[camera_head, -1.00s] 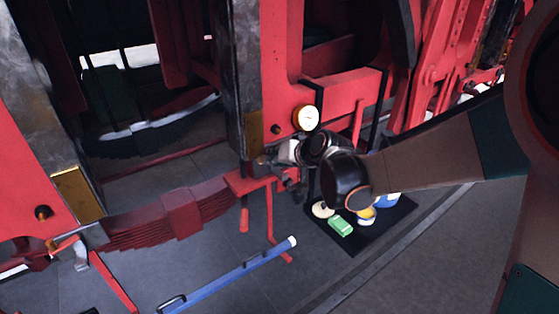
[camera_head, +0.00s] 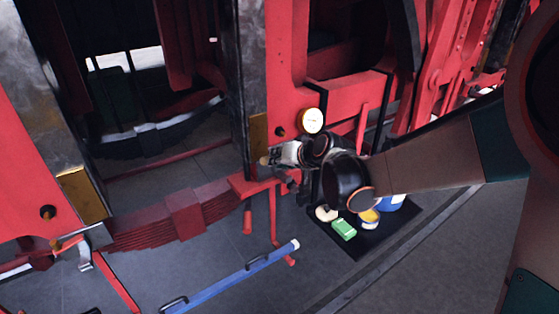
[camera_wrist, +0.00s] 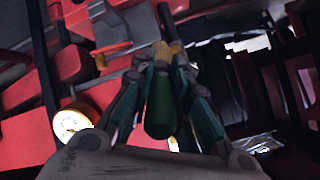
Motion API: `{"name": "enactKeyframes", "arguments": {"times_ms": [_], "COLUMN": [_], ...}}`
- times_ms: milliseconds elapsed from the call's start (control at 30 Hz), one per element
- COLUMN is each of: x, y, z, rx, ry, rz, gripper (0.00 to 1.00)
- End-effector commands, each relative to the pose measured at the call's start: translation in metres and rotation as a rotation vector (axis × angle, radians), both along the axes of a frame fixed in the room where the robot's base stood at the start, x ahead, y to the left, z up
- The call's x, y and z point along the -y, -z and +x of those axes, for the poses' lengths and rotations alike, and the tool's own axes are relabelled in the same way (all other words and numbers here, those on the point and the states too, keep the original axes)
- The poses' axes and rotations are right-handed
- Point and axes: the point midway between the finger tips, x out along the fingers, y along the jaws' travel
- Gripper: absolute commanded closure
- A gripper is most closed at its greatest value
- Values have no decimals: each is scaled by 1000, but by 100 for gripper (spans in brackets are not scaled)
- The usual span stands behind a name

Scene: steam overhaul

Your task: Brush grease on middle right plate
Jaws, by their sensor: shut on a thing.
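My gripper (camera_head: 272,159) is shut on a brush with a green handle (camera_wrist: 160,105) and yellowish bristles (camera_wrist: 168,52); the bristles point away from me in the wrist view. In the head view the brush is too small and dark to make out clearly. A brass-coloured plate (camera_head: 258,134) sits low on the dark upright at the middle. My gripper is just below and right of it; I cannot tell whether the bristles touch it. A second brass-coloured plate (camera_head: 82,194) sits on the left upright, well away from my gripper.
A round gauge (camera_head: 312,121) is close above my wrist on the red frame. A red leaf spring (camera_head: 185,214) lies below left. A black mat (camera_head: 372,247) with a green block (camera_head: 343,229) and tins is on the floor. A blue bar (camera_head: 235,279) lies in front.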

Motion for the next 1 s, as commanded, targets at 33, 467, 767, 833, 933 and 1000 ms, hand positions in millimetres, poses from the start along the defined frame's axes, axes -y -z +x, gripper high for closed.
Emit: {"name": "enactKeyframes", "arguments": {"times_ms": [33,467,767,833,933,1000], "x": [-1,-4,-3,-3,-3,-3], "y": [0,-1,-21,-27,-35,-39], "z": [1,6,5,5,4,4], "rx": [0,0,0,0,0,0], "ry": [0,0,0,0,0,0], "rz": [0,0,0,0,0,0], "gripper": [100,100,100,100,100,100]}}
